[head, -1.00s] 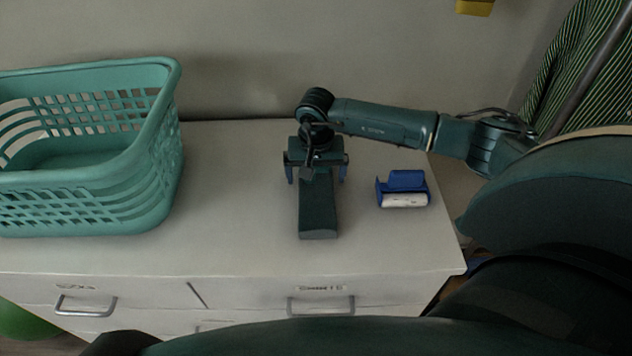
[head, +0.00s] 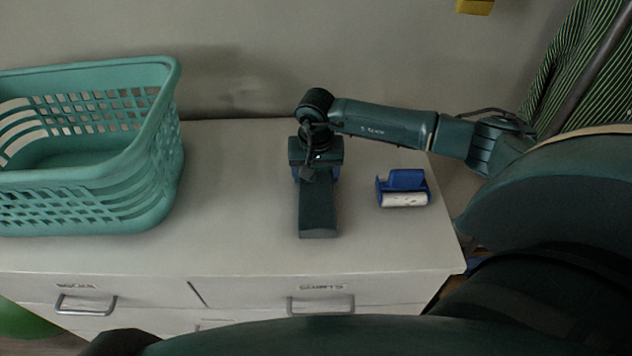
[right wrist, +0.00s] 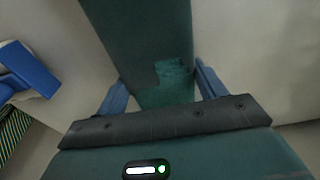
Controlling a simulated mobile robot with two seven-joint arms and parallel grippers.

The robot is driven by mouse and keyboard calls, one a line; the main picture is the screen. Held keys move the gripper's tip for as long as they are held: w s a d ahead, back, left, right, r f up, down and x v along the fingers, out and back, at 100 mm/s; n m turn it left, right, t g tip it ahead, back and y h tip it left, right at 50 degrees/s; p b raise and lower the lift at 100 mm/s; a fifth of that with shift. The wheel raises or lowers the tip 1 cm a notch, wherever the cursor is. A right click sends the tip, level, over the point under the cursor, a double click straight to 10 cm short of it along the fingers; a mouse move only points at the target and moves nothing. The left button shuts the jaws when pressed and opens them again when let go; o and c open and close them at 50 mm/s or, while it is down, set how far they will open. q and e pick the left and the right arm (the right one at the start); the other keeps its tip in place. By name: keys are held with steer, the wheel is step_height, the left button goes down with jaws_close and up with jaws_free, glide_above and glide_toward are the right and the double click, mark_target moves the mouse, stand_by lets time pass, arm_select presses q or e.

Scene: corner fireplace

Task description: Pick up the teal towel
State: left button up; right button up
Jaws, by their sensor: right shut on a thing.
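The teal towel (head: 318,212) is a dark, long, narrow folded strip lying on the white dresser top. Its near end points toward the drawers; its far part is hidden under my right gripper (head: 317,174). In the right wrist view, the towel (right wrist: 145,45) runs between the two blue fingers of my right gripper (right wrist: 162,88), which are shut on its sides. I see no clear gap under the towel, so it appears to rest on the top. My left gripper is not in view.
A teal laundry basket (head: 85,205) stands on the left of the white dresser (head: 240,255). A blue lint roller (head: 404,189) lies right of the towel, near the right edge. The top between basket and towel is clear. Striped green cloth (head: 570,60) hangs at the far right.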

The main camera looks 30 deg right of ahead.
mark_target(316, 172)
step_height(316, 172, up, 10)
steer(key=shift+r+b, duration=0.1)
steer(key=shift+b, duration=0.35)
stand_by(0.8)
steer(key=shift+w, duration=0.1)
